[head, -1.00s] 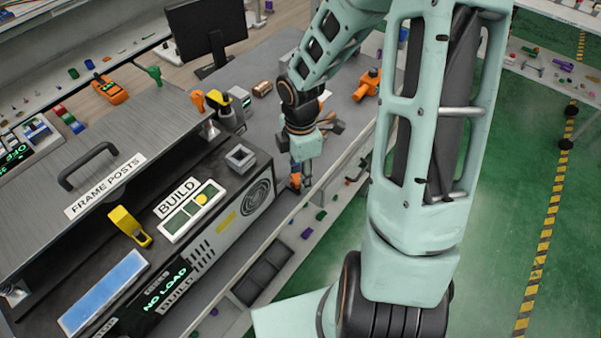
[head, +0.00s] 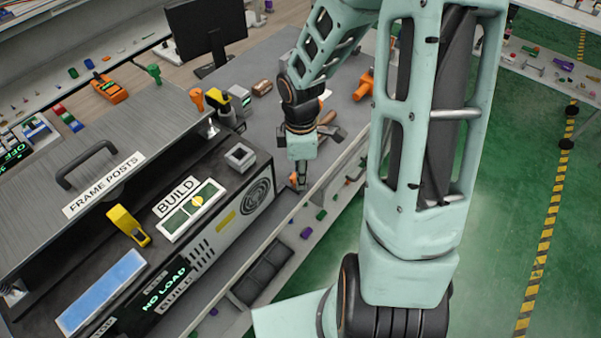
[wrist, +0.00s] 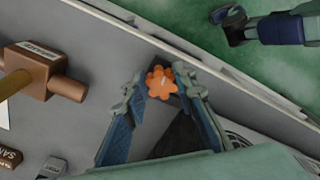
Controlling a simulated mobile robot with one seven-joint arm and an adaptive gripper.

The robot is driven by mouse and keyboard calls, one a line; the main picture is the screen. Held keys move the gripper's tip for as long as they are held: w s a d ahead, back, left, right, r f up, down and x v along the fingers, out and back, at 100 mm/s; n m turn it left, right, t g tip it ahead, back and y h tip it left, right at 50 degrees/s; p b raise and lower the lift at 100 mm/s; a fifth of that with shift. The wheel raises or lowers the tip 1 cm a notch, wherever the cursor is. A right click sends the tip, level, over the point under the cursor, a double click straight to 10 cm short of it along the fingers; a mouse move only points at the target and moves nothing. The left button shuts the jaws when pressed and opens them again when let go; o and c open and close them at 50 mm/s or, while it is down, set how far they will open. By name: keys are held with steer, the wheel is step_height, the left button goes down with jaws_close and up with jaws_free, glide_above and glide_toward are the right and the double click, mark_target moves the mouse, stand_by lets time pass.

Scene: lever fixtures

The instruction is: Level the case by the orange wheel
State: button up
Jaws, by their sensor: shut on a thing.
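The orange wheel (wrist: 161,83) is a small lobed knob between my fingertips in the wrist view. My gripper (wrist: 155,90) is shut on it, one finger on each side. In the head view my gripper (head: 299,178) is low at the case's right end, and only a bit of the orange wheel (head: 293,179) shows. The case (head: 222,236) is a long dark unit with a pale side panel and round vent. On its top, a white-framed level gauge (head: 179,224) beside the BUILD label shows a yellow bubble (head: 197,201) between green stretches, right of the gauge's middle.
A grey lid marked FRAME POSTS (head: 140,137) with a dark handle covers the case's left part. A yellow lever (head: 128,225) stands on the case. A hammer (head: 331,132) lies on the bench behind my gripper. Green floor lies beyond the bench edge.

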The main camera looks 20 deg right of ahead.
steer(key=m+b, duration=0.1)
steer(key=m, duration=0.4)
steer(key=shift+s+m+b, duration=0.15)
steer(key=shift+m+b, duration=0.2)
steer(key=shift+m, duration=0.05)
steer(key=m+b, duration=0.1)
steer(key=m, duration=0.1)
steer(key=m+b, duration=0.1)
steer(key=m, duration=0.2)
steer(key=shift+s+a, duration=0.1)
steer(key=shift+a, duration=0.1)
steer(key=shift+m, duration=0.3)
steer(key=o, duration=1.1)
steer(key=shift+o, duration=0.2)
step_height(320, 180, up, 12)
